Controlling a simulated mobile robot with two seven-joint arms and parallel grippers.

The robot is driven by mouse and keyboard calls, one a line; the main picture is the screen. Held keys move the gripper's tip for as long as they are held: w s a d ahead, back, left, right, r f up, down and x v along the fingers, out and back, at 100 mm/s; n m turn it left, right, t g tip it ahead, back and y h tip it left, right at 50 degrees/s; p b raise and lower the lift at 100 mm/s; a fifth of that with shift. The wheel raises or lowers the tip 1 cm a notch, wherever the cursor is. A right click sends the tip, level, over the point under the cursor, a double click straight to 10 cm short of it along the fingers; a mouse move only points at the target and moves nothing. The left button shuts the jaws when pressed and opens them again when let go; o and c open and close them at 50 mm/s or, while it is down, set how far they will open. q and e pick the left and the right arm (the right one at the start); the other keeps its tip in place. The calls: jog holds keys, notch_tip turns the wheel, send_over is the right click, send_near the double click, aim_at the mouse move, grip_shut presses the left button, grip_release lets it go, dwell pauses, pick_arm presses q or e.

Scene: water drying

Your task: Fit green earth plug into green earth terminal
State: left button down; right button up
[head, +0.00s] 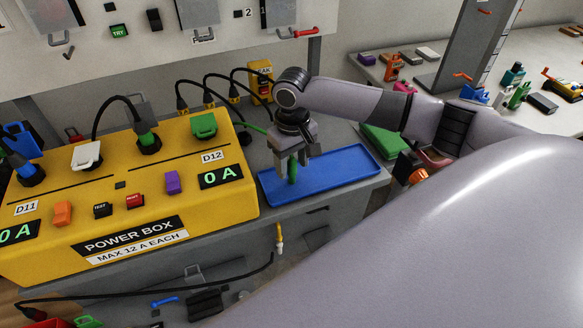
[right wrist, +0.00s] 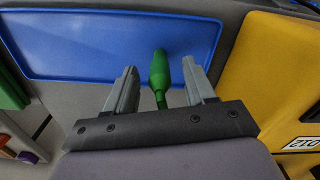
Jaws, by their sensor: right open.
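In the right wrist view the plug (right wrist: 159,70) stands between the two grey fingers, with a visible gap on each side. The right gripper is open around it, not clamped on it. A thin green cable runs from near the gripper toward the back of the yellow power box (head: 120,200). The power box has a green block (head: 204,125) and a green-collared socket with a black cable (head: 148,140). I cannot tell which part is the green earth terminal. My left gripper is out of view.
The blue tray lies on the grey bench (head: 355,210), right of the power box. A yellow box (head: 262,80) and black cables stand behind. A second table (head: 430,62) at the right back holds several small items. My right arm covers much of the right side.

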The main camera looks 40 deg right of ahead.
jog(key=shift+f, duration=0.9)
grip_shut()
jog(key=shift+w+r, duration=0.1)
